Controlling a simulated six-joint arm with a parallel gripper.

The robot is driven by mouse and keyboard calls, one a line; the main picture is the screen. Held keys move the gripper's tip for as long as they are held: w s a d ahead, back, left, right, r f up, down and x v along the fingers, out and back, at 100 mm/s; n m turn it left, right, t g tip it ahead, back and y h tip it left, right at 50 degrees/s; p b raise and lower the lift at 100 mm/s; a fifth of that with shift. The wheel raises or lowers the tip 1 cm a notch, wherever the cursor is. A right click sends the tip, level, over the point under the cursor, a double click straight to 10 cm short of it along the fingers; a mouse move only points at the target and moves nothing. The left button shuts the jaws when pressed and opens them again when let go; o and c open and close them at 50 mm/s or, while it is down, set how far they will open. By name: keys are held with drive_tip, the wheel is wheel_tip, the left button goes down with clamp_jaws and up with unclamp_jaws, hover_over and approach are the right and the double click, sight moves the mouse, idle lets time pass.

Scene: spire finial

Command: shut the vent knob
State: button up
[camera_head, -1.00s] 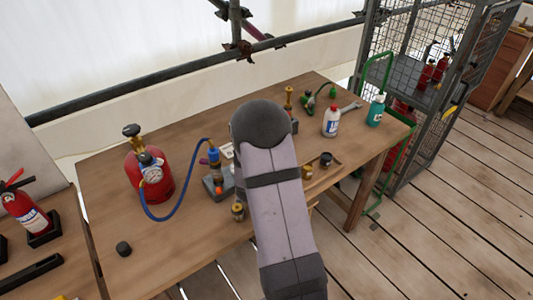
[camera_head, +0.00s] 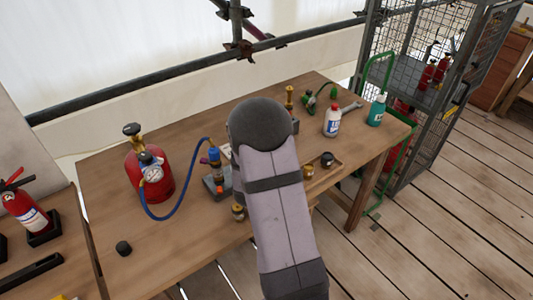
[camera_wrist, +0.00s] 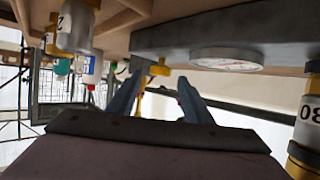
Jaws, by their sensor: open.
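The wrist view is upside down, with the table along its top. A small yellow-brass knob (camera_wrist: 159,71), which may be the vent knob, shows at the end of a grey block (camera_wrist: 165,37) with a round gauge (camera_wrist: 227,60). My gripper (camera_wrist: 158,82) is open. Its two blue-grey fingers point toward the knob, one on each side in the picture; I see no clear contact, and depth is hard to judge. In the head view a grey block (camera_head: 213,187) sits left of my arm, which hides the gripper and the knob there.
A red cylinder (camera_head: 158,182) with a gauge and blue hose (camera_head: 174,214) stands left. A white bottle (camera_head: 332,122) and teal bottle (camera_head: 376,112) stand right. Labelled metal cylinders (camera_wrist: 76,27) (camera_wrist: 306,125) flank the gripper in the wrist view.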

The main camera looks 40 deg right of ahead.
drive_tip(key=shift+b+v, duration=0.3)
drive_tip(key=shift+v, duration=2.2)
drive_tip(key=s+a+r+n+g+y, duration=0.15)
drive_tip(key=s+a+n+y, duration=0.25)
drive_tip(key=a+n+y, duration=0.8)
drive_tip(key=s+a+m+g+h+p, duration=0.2)
drive_tip(key=s+a+g, duration=0.6)
drive_tip(key=s, duration=0.9)
drive_tip(key=a+p, duration=0.2)
drive_tip(key=a, duration=0.1)
drive_tip(key=shift+m, duration=0.4)
